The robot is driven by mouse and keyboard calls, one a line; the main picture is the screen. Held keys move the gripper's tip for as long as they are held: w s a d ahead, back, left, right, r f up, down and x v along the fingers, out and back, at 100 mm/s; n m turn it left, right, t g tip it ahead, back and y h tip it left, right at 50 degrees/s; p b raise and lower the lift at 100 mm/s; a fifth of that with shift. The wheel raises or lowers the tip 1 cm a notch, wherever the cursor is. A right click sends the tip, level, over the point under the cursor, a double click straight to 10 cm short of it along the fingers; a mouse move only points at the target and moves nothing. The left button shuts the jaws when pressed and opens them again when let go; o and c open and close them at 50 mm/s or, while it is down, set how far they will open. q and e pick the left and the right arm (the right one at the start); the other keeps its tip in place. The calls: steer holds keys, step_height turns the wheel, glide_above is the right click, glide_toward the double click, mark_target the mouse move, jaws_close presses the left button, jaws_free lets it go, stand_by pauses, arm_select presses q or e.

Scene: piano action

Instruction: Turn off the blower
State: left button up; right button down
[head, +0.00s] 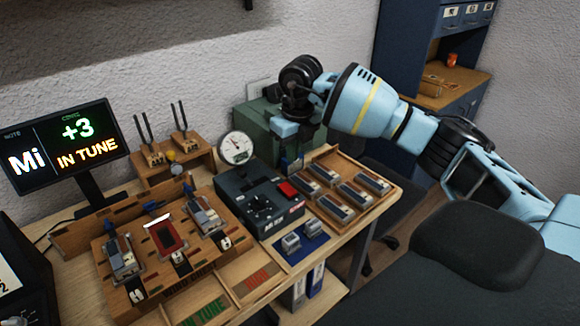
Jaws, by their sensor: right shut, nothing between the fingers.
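A dark control box (258,200) sits on the wooden bench, with a black knob (262,204) and a red rocker-like switch (288,190) on its top. A green box (252,120) stands behind it against the wall; I cannot tell for sure which of the two is the blower. A round white dial gauge (236,148) stands at the dark box's back left. My right gripper (291,163) is shut and empty, pointing down just behind the red switch, apart from it as far as I can see. Its fingertips are small and partly hidden. My left gripper is not in view.
A display (66,148) reads "Mi", "+3", "IN TUNE". Tuning forks (144,130) stand on a wooden block behind a wooden stand (165,250) holding reed-like pieces. A tray of several metal blocks (345,190) lies right of the dark box. Two blocks rest on a blue mat (302,248).

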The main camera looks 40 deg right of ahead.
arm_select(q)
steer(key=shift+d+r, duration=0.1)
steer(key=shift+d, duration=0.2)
arm_select(e)
steer(key=r, duration=0.3)
steer(key=shift+s+a+r, duration=0.1)
steer(key=shift+s+r, duration=0.1)
steer(key=shift+r, duration=0.1)
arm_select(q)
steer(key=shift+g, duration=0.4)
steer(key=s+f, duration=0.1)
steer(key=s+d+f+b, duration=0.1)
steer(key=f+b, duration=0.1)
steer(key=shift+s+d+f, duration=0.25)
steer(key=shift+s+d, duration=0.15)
arm_select(e)
steer(key=m, duration=0.6)
steer(key=w+m, duration=0.1)
steer(key=m, duration=1.1)
steer(key=shift+w+d+r, duration=0.1)
steer(key=shift+w+d, duration=0.15)
steer(key=shift+d, duration=0.05)
